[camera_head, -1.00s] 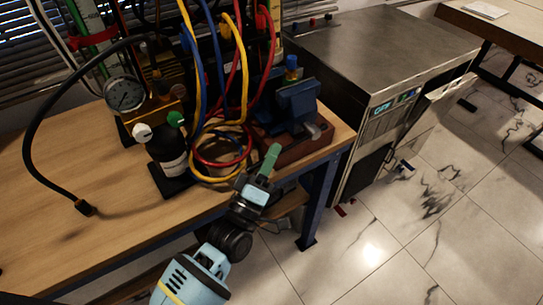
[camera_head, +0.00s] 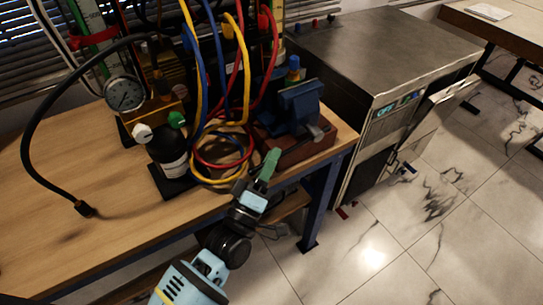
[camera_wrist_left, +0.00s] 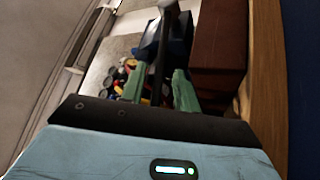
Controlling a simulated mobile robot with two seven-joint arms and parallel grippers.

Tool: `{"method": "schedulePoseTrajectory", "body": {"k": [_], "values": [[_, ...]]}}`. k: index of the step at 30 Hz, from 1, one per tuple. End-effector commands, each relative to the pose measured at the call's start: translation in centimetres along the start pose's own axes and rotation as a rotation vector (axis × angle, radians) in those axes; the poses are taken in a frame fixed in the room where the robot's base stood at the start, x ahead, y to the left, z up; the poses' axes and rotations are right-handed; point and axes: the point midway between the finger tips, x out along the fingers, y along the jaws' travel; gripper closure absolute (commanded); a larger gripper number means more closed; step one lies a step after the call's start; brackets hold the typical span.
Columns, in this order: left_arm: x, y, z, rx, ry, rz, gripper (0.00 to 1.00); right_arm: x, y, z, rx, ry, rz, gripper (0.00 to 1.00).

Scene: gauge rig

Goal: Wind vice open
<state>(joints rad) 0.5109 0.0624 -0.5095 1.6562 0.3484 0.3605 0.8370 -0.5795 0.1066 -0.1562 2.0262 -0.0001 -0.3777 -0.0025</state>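The blue vice (camera_head: 300,103) stands on a red-brown base (camera_head: 305,150) at the right end of the wooden bench. My left gripper (camera_head: 268,166), with green fingers, is at the bench's front edge, in front of and left of the vice. In the left wrist view its fingers (camera_wrist_left: 159,88) are apart. A dark bar with a pale rounded end (camera_wrist_left: 166,42), apparently the vice handle, runs between them in that view. I cannot tell whether they touch it. The blue vice body (camera_wrist_left: 178,46) shows behind the bar. The jaw gap is not clear. My right gripper is out of view.
Red, blue and yellow hoses (camera_head: 222,150) coil left of the vice. A dark bottle (camera_head: 168,150) and a pressure gauge (camera_head: 124,94) stand farther left. A metal cabinet (camera_head: 385,50) is close behind and right. Open floor lies in front of the bench.

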Motion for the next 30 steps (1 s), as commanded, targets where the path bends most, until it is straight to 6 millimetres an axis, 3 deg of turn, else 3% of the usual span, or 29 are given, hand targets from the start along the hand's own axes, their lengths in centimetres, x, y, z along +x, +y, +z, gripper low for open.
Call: {"method": "schedulePoseTrajectory", "body": {"k": [6, 12, 23, 30], "values": [[-3.8, -0.2, 0.1, -0.001, -0.002, -0.004, 0.69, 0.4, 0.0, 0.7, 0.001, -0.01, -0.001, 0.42], [-6.1, -0.2, 0.0, -0.001, -0.001, -0.003, 0.69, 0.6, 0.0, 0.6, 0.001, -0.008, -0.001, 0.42], [-6.8, 0.0, -0.1, 0.0, 0.0, -0.001, 0.69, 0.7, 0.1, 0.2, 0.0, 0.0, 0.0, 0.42], [-7.0, 0.2, -0.6, 0.076, -0.035, -0.026, 0.96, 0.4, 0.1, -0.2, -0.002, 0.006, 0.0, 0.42]]}}
